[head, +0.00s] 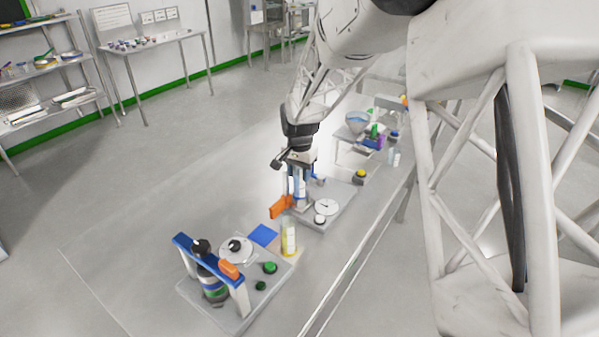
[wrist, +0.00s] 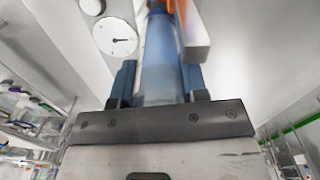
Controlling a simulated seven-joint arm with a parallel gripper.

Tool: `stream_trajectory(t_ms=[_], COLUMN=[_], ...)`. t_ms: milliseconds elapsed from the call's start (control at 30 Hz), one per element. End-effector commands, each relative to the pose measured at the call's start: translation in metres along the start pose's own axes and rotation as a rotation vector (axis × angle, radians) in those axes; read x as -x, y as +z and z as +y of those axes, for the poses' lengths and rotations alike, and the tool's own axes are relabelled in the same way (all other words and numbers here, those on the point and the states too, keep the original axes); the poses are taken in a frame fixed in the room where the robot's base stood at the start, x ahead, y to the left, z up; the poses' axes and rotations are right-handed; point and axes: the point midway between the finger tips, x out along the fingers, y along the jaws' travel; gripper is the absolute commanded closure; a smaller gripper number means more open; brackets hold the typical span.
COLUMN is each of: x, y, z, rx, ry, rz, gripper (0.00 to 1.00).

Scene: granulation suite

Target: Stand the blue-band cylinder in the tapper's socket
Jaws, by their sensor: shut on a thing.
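My gripper (head: 299,168) points down over the tapper and is shut on a translucent bluish cylinder, the blue-band cylinder (wrist: 160,70). In the wrist view the cylinder is between my two blue finger pads, and its far end runs toward the orange part at the top. The tapper (head: 341,208) is a grey plate with a round white dial (wrist: 115,38) and an orange lever (head: 281,207). The cylinder's lower end is close to the tapper's post. The socket is hidden, so I cannot tell whether the cylinder is in it.
A yellow-filled cylinder (head: 289,238) stands on a tan square beside an empty blue square (head: 263,235). A blue-topped frame device (head: 208,260) with green buttons is at the front left. A funnel stand (head: 357,125) and small bottles are behind the tapper. The bench's left side is clear.

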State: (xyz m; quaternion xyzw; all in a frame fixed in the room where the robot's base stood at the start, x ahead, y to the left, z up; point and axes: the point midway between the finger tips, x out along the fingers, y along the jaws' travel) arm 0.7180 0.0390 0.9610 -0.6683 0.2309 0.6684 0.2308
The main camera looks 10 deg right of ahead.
Motion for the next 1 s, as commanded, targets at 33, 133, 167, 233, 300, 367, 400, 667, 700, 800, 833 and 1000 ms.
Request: stream_trajectory(t_ms=[33,133,167,233,300,367,400,667,700,800,833,1000], x=[0.000,0.000,0.000,0.000,-0.001,-0.002,-0.003,-0.007,-0.008,-0.009,-0.010,-0.013], y=[0.000,0.000,0.000,0.000,0.000,0.000,0.000,0.000,0.000,0.000,0.000,0.000], z=[0.000,0.000,0.000,0.000,0.000,0.000,0.000,0.000,0.000,0.000,0.000,0.000], rx=[0.000,0.000,0.000,0.000,0.000,0.000,0.000,0.000,0.000,0.000,0.000,0.000], ry=[0.000,0.000,0.000,0.000,0.000,0.000,0.000,0.000,0.000,0.000,0.000,0.000], rz=[0.000,0.000,0.000,0.000,0.000,0.000,0.000,0.000,0.000,0.000,0.000,0.001], gripper=[1.00,1.00,1.00,1.00,1.00,1.00,1.00,1.00,1.00,1.00,1.00,1.00])
